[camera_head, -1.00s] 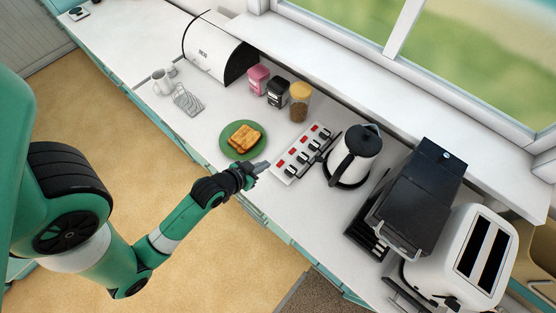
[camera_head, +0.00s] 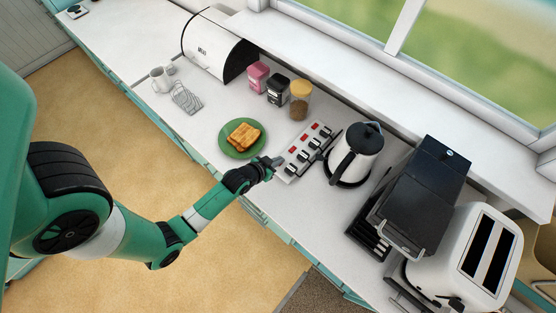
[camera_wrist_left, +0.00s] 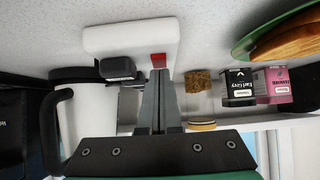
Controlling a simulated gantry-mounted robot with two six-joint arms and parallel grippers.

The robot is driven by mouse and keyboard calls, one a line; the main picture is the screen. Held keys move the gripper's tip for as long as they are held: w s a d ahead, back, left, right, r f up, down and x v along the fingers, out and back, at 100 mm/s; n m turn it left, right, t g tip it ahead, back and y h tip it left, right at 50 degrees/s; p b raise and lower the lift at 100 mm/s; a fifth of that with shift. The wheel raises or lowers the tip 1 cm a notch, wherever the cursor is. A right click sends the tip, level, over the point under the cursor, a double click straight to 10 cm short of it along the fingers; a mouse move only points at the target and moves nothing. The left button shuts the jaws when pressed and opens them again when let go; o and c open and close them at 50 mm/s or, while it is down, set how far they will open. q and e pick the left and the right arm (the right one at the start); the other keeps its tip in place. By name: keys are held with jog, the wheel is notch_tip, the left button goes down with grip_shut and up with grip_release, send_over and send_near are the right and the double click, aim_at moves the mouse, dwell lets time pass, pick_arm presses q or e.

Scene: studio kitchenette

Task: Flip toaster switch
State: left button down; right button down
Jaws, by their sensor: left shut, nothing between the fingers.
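A white power strip (camera_head: 287,179) lies on the counter with a row of red switches (camera_head: 305,138) and black plugs (camera_head: 302,157) beside them. My left gripper (camera_head: 277,162) is shut and empty at the strip's near end. In the left wrist view its fingertips (camera_wrist_left: 160,76) are right by one red switch (camera_wrist_left: 158,61), with a black plug (camera_wrist_left: 117,68) alongside. I cannot tell whether they touch the switch. The white toaster (camera_head: 450,262) stands at the far right, with two dark slots on top. My right gripper is not in view.
A kettle (camera_head: 366,139) stands right of the strip, then a black appliance (camera_head: 415,200). A green plate (camera_head: 227,149) with toast, a yellow-lidded jar (camera_head: 300,100) and pink and black canisters (camera_head: 258,75) are nearby.

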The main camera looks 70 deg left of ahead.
pick_arm(q)
jog(key=shift+f, duration=0.1)
jog(key=shift+w+f, duration=0.15)
jog(key=shift+f, duration=0.1)
jog(key=shift+r, duration=0.1)
jog(key=shift+a, duration=0.1)
jog(key=shift+w+a+r, duration=0.3)
jog(key=shift+w, duration=0.3)
